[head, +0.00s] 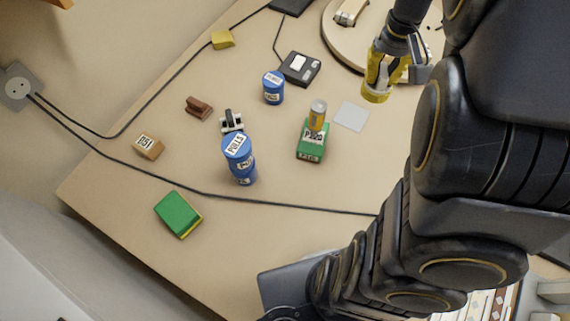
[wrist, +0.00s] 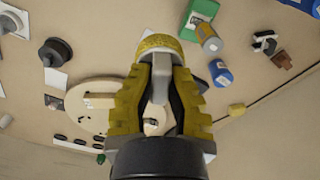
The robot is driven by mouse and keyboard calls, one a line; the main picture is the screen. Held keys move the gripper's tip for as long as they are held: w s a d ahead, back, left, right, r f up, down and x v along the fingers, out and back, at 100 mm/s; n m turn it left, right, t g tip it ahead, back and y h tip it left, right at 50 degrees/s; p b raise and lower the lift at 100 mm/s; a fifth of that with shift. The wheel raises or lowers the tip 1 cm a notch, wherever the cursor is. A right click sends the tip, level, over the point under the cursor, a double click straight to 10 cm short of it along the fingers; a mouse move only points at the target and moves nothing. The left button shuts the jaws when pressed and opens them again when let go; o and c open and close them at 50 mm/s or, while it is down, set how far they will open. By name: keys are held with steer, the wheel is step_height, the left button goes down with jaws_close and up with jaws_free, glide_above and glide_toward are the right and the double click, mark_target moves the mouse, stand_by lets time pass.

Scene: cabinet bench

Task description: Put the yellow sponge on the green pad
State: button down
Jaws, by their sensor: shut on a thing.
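My gripper (head: 385,72) is at the upper right in the head view, above the bench beside the round wooden board. It is shut on a rounded, grainy yellow piece, which looks like the yellow sponge (head: 376,97). In the wrist view the sponge (wrist: 158,43) shows between and beyond the fingertips (wrist: 160,68), which hide part of it. The green pad (head: 177,213) lies at the lower left of the bench, a green slab with a yellow layer showing under its edge. My gripper is far from it, up and to the right.
Black cables cross the bench. Bare bench surrounds the pad.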

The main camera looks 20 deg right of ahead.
steer(key=w+a+n, duration=0.3)
steer(key=w+a, duration=0.2)
steer(key=a, duration=0.6)
steer(key=n, duration=1)
glide_above(175, 211)
step_height(175, 211, down, 20)
steer(key=shift+r, duration=0.25)
